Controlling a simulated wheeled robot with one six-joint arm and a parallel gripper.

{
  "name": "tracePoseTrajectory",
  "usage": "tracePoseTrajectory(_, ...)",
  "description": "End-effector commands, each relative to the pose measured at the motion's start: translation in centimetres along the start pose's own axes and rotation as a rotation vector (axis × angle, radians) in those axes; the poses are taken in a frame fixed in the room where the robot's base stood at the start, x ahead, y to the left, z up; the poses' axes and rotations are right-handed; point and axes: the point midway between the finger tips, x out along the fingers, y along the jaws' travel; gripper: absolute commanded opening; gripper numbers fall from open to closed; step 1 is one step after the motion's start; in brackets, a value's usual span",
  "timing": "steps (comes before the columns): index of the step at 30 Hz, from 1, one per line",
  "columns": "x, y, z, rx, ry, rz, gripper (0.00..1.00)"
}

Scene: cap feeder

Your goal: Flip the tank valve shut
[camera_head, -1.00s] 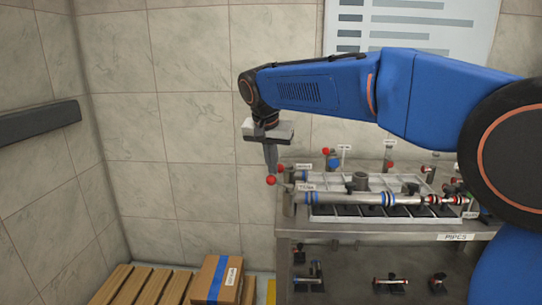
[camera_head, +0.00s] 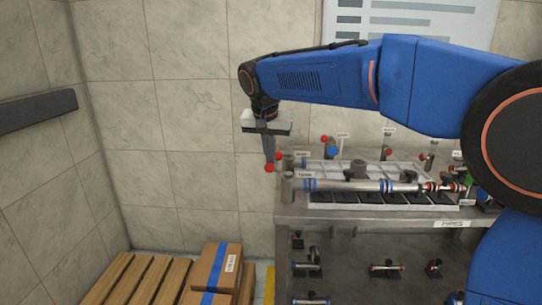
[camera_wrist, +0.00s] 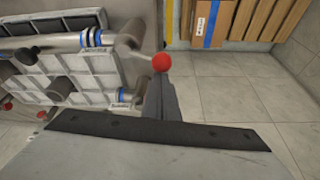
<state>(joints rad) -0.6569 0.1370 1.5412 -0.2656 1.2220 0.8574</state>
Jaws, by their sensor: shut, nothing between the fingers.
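A red ball knob (camera_head: 269,168) sticks out at the left end of the bench's front pipe (camera_head: 345,186), beside a grey upright post (camera_head: 288,188). In the wrist view the red knob (camera_wrist: 161,62) sits just beyond my fingertips. My gripper (camera_head: 270,158) points down, shut and empty, with its tips at or very near this knob. I cannot tell if they touch. In the wrist view my gripper (camera_wrist: 159,84) hides part of the area behind it. The small labels are too blurred to read, so I cannot confirm which knob is the tank valve.
A grey compartment tray (camera_head: 400,172) lies behind the front pipe on the metal bench (camera_head: 400,216). Several other red-knobbed fittings stand toward the back and right. A cardboard box (camera_head: 232,264) and wooden slats (camera_head: 135,280) are on the floor at left.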

Motion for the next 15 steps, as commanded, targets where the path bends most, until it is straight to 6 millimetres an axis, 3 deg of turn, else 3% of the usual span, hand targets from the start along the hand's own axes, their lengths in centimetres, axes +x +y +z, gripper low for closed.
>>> tracePoseTrajectory(15,-0.5,-0.2,1.3,-0.204,0.000,-0.075,0.00)
